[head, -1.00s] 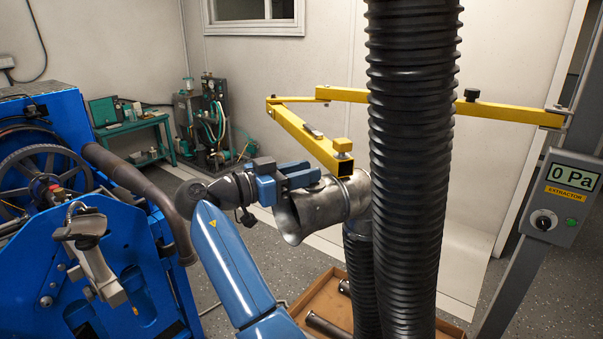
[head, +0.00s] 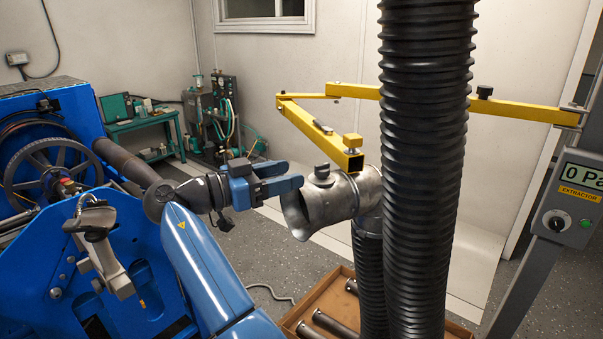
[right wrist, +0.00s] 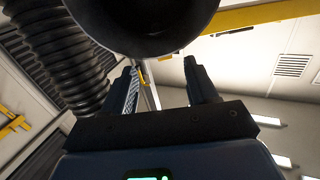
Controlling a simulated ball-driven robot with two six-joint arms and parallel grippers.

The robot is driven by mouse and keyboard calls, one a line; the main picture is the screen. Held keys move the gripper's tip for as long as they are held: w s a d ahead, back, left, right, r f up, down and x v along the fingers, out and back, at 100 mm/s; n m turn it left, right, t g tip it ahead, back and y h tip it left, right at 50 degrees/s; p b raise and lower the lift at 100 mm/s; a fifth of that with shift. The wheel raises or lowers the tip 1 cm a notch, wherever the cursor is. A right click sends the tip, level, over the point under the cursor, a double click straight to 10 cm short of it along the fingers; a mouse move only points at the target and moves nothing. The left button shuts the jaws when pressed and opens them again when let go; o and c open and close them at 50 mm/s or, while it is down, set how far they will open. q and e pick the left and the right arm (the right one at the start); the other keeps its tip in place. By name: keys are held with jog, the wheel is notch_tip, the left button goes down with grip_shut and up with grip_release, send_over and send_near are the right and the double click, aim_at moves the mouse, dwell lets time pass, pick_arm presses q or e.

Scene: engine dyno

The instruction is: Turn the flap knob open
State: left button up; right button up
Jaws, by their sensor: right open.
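The flap knob (head: 322,171) is a small dark knob on top of the dull metal exhaust nozzle (head: 345,196). The nozzle's flared mouth faces left and down. My right gripper (head: 297,180) is open and empty, just left of the knob, its blue fingers pointing right. A small gap seems to lie between the fingertips and the knob. In the right wrist view the two fingers (right wrist: 163,76) stand apart with nothing between them, and the nozzle's dark round mouth (right wrist: 145,25) is above them. The knob cannot be made out there.
A thick black ribbed hose (head: 425,150) hangs right of the nozzle. A yellow boom (head: 312,130) reaches over the nozzle. An extractor box (head: 575,200) on a grey post reads "0 Pa". A blue dyno frame (head: 60,250) stands left, and a brown tray (head: 310,300) with tubes is below.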

jog(key=shift+v, duration=2.15)
jog(key=shift+w, duration=0.1)
